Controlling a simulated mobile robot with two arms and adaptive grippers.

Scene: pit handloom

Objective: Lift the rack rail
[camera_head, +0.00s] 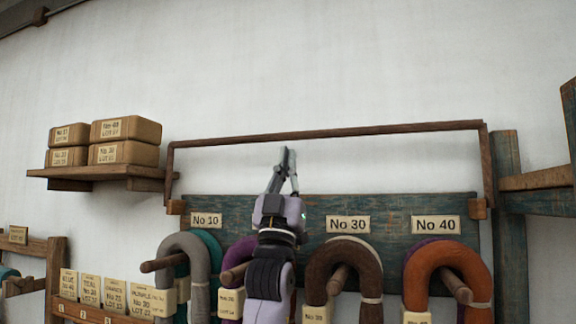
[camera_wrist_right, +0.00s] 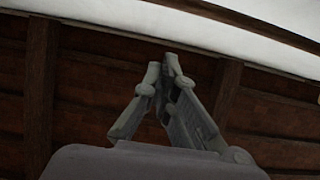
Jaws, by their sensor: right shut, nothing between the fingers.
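The rack rail (camera_head: 330,133) is a thin brown wooden bar. It runs across above the blue-green rack board (camera_head: 310,207), with an upright arm at each end coming down to small wooden blocks at the board's ends. My right gripper (camera_head: 287,150) points up in front of the white wall, its fingertips a little below the middle of the rail in the head view. The fingers are together and hold nothing. In the right wrist view the gripper (camera_wrist_right: 169,57) is also closed, with dark wooden beams behind it. My left gripper is not in view.
A shelf (camera_head: 95,172) with stacked boxes (camera_head: 125,128) stands at the left. A post (camera_head: 508,220) rises at the right.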

